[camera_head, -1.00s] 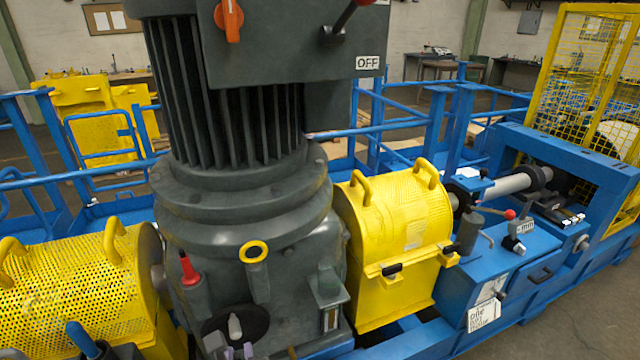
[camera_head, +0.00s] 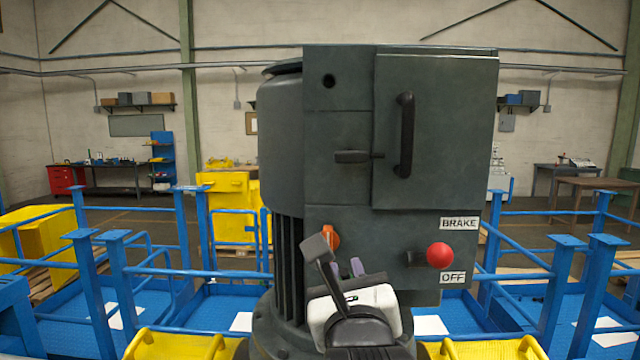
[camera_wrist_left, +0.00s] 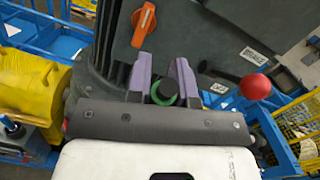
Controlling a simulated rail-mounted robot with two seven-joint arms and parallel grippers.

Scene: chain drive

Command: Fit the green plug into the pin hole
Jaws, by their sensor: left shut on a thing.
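The green plug (camera_wrist_left: 165,100) shows in the left wrist view as a dark round piece with a green rim, between my left gripper's purple fingers (camera_wrist_left: 163,78). My left gripper (camera_head: 346,268) is shut on it. In the head view the gripper is in front of the lower part of the grey motor housing, and the plug cannot be made out there. A small dark round hole (camera_head: 329,81) is in the upper left of the housing's grey box (camera_head: 340,120), well above the gripper. I cannot tell if it is the pin hole. My right gripper is not in view.
An orange knob (camera_head: 331,237) is close behind the gripper. A red ball-ended lever (camera_head: 439,255) sticks out at the right, between BRAKE and OFF labels. A dark door handle (camera_head: 404,134) juts out above. Blue railings (camera_head: 160,270) flank the motor.

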